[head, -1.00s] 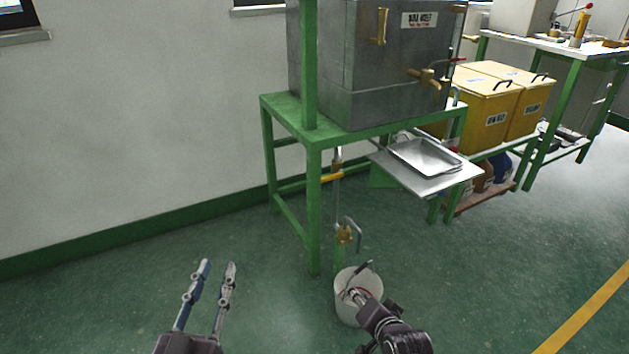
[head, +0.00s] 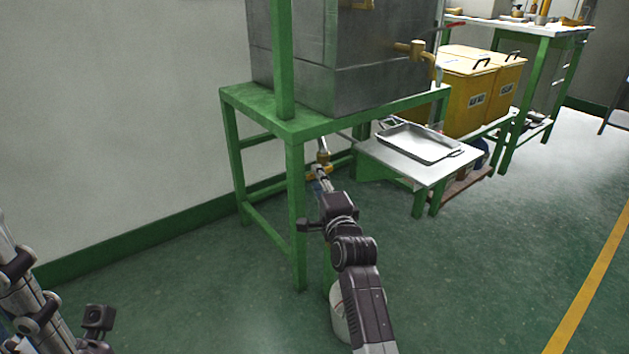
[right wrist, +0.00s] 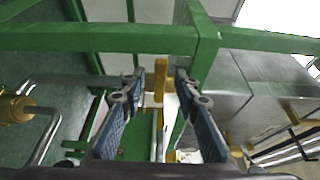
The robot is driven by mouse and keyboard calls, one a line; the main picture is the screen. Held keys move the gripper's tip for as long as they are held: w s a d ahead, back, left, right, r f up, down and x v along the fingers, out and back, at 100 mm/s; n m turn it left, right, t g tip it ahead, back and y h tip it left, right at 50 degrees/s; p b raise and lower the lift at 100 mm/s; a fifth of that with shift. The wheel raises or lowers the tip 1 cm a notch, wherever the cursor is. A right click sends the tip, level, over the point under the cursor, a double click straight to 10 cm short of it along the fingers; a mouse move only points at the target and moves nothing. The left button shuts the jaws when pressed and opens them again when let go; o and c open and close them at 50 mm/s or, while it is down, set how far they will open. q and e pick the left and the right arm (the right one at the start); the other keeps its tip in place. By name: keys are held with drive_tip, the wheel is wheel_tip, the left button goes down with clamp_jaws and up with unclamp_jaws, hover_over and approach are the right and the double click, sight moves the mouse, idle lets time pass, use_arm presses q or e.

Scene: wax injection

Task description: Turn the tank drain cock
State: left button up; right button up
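The tank is a grey metal box (head: 370,70) on a green frame (head: 290,130). Under it, a brass cock (head: 323,157) sits on a vertical pipe, with a yellow handle just below, mostly hidden by my right gripper in the head view. My right gripper (head: 319,176) reaches in under the frame at this cock. In the right wrist view the right gripper (right wrist: 159,80) is open, and the yellow handle (right wrist: 159,72) shows in the gap between its fingers, with no clear contact. Parts of my left arm show at the lower left; its fingertips are not clear.
A white bucket (head: 340,318) stands on the floor, partly behind my right arm. A side shelf (head: 390,158) holds a metal tray (head: 420,132). Yellow bins (head: 470,95) stand farther right. A green frame beam (right wrist: 150,38) passes close by my right fingers. Open floor lies to the right.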

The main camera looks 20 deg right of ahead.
drive_tip(key=shift+w+b, duration=0.45)
drive_tip(key=shift+w, duration=0.95)
clamp_jaws()
